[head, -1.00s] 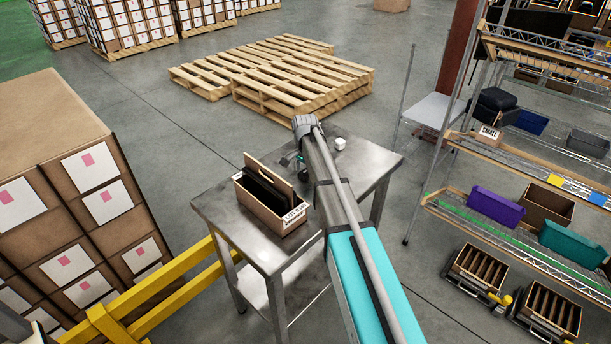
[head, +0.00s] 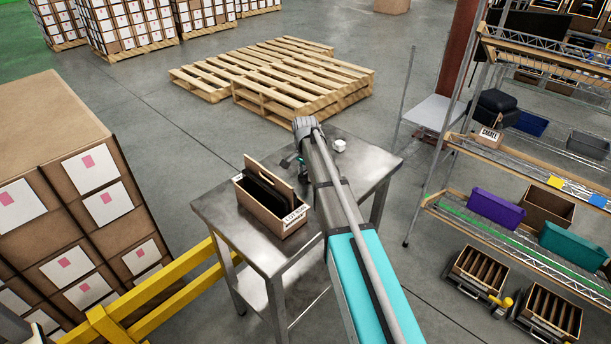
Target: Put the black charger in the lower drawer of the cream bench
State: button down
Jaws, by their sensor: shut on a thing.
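My gripper (head: 299,162) shows only as a small dark and teal sliver beside the end of my arm, above the steel table. My arm hides most of it. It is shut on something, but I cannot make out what. I cannot pick out a black charger. No cream bench with drawers can be made out in the head view.
The steel table (head: 225,225) holds an open wooden carton (head: 270,214) with dark flat items upright inside, and a small white cube (head: 340,145). Wooden pallets (head: 285,75) lie behind. A wire shelf rack (head: 480,215) stands right. Stacked cartons (head: 70,190) and a yellow rail (head: 165,295) are left.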

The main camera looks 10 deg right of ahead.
aim_at(305, 173)
jog(key=shift+r, duration=0.15)
notch_tip(305, 173, up, 3)
jog(key=p, duration=0.3)
jog(key=s+r+p, duration=0.9)
jog(key=s+p, duration=0.1)
jog(key=s, duration=0.4)
jog(key=shift+r, duration=0.35)
dwell(0.7)
